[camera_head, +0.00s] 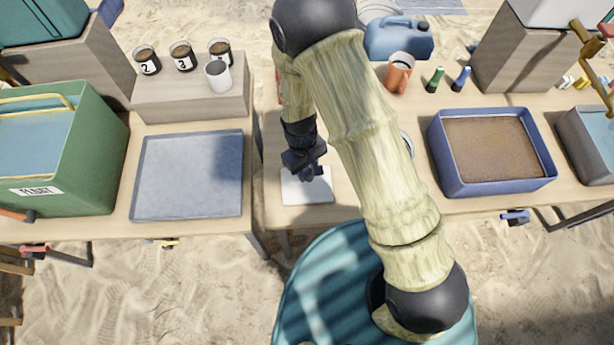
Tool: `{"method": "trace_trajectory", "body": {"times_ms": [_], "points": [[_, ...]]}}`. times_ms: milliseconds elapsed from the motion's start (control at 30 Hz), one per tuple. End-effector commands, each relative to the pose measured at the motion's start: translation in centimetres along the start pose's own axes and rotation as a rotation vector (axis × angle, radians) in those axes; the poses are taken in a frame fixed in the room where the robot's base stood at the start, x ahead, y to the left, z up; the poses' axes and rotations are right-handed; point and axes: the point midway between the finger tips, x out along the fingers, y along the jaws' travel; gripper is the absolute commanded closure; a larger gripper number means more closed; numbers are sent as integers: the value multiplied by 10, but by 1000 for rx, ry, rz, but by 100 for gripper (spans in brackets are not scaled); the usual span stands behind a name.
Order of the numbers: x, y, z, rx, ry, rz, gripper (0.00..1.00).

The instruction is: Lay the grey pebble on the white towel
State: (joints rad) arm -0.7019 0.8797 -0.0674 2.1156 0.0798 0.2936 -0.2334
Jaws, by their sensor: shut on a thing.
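The white towel (308,192) is a small flat pale square near the front edge of the middle table. My gripper (309,176) points down directly over the towel, at or just above its surface. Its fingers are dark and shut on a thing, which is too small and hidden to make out. No grey pebble can be picked out in this view. My arm covers part of the table behind and to the right of the towel.
Left of the towel lies a grey-blue tray (188,211), with a green bin (105,150) beyond it. A blue sand-filled box (493,188) stands to the right. Numbered jars (182,57), a white cup (218,77) and an orange mug (398,75) stand farther back.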

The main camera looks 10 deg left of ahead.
Motion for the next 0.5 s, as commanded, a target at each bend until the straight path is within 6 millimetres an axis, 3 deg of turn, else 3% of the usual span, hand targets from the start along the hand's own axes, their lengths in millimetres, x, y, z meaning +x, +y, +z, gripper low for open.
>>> {"method": "trace_trajectory", "body": {"times_ms": [367, 500], "points": [[6, -3, -3, -8, 2, 1, 92], [18, -2, -3, -5, -2, 0, 92]]}}
